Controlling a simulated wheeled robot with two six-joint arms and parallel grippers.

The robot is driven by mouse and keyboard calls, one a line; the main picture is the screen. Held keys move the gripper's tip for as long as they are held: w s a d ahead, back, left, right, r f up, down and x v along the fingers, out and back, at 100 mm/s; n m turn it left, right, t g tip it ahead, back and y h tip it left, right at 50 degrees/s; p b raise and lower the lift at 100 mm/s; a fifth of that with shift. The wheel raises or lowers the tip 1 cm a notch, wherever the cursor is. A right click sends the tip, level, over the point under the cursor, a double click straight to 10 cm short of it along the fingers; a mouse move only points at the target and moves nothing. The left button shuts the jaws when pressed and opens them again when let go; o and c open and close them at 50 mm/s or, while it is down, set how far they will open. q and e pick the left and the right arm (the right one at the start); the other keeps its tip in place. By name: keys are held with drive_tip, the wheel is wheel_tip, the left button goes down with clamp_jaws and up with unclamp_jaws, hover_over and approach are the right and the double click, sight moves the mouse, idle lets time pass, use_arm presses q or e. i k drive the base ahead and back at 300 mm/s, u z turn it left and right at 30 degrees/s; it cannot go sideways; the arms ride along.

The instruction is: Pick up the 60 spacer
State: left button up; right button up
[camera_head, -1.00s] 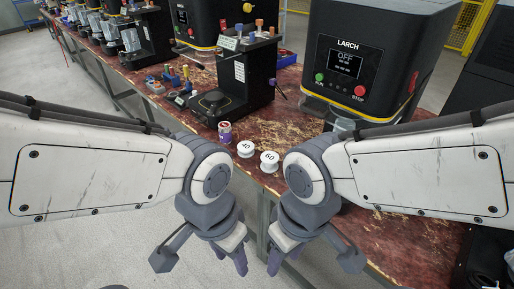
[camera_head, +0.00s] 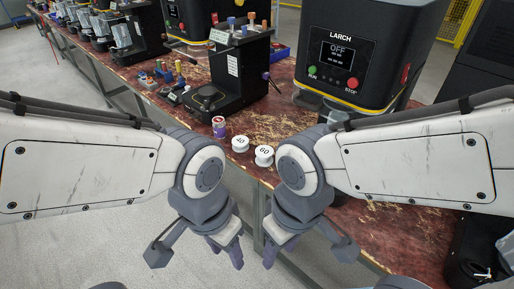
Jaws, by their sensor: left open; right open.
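The 60 spacer (camera_head: 264,156) is a white round piece with "60" on its top. It sits on the worn red bench (camera_head: 330,206) near the front edge, between my two arms. A matching white spacer marked 40 (camera_head: 240,143) stands just left of it. My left gripper (camera_head: 237,254) is open and empty, hanging low in front of the bench. My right gripper (camera_head: 268,254) is open and empty beside it, also below and in front of the spacer. Neither gripper touches a spacer.
Small colored parts (camera_head: 168,80) lie further left. Bench space to the right is partly hidden by my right arm.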

sight(264, 153)
drive_tip(key=u, duration=0.25)
drive_tip(key=k, duration=0.45)
drive_tip(key=u, duration=1.45)
drive_tip(key=i, duration=1.3)
drive_tip(key=z, duration=1.1)
drive_tip(key=i, duration=0.4)
drive_tip(key=z, duration=0.45)
